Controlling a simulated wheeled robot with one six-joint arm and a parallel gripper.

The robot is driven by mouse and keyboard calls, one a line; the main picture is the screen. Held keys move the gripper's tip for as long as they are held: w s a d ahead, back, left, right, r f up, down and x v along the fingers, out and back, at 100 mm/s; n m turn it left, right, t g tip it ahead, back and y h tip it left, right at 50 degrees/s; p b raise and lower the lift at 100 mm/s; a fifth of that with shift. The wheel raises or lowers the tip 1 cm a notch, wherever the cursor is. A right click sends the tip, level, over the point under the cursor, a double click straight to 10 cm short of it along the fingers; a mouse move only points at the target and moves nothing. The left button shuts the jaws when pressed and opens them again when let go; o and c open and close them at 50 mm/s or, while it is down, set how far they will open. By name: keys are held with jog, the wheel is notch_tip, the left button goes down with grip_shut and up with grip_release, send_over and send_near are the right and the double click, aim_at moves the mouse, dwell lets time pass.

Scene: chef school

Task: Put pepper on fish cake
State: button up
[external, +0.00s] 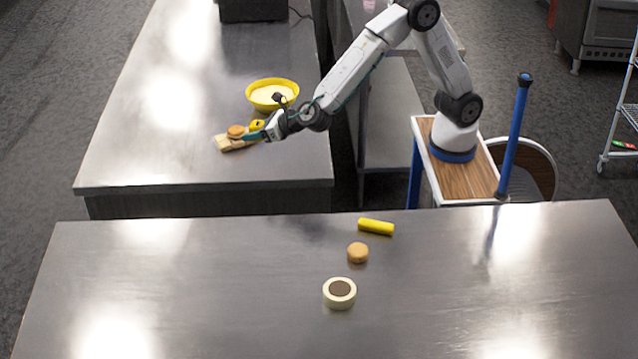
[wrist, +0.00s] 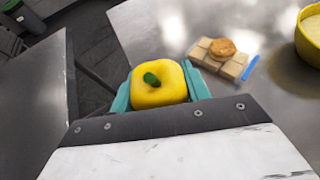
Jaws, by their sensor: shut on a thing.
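My gripper (wrist: 160,86) is shut on a yellow pepper (wrist: 158,95) with a green stem, held between its teal fingers. In the external view the pepper (external: 257,124) shows at the end of my arm, just right of a round golden-brown fish cake (external: 236,131). The height of the pepper above the table is hard to tell.
A yellow bowl (external: 291,88) with pale contents stands behind the pepper. A blue strip (wrist: 250,68) lies beside the board. The near table holds a yellow cylinder (external: 376,227), a round brown item (external: 357,253) and a cream ring-shaped item (external: 339,300).

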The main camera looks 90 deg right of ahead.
jog(key=s+d+f+m+g+h, duration=0.1)
jog(key=s+d+m+g+h, duration=0.15)
jog(key=d, duration=1.05)
jog(key=m+h, duration=0.2)
send_over(240, 132)
jog(key=f, duration=0.3)
jog(key=shift+s+f, duration=0.1)
jog(key=shift+s, duration=0.15)
jog(key=shift+w+f, duration=0.15)
jog(key=shift+f, duration=1.65)
jog(key=shift+f, duration=0.1)
jog(key=o, duration=1)
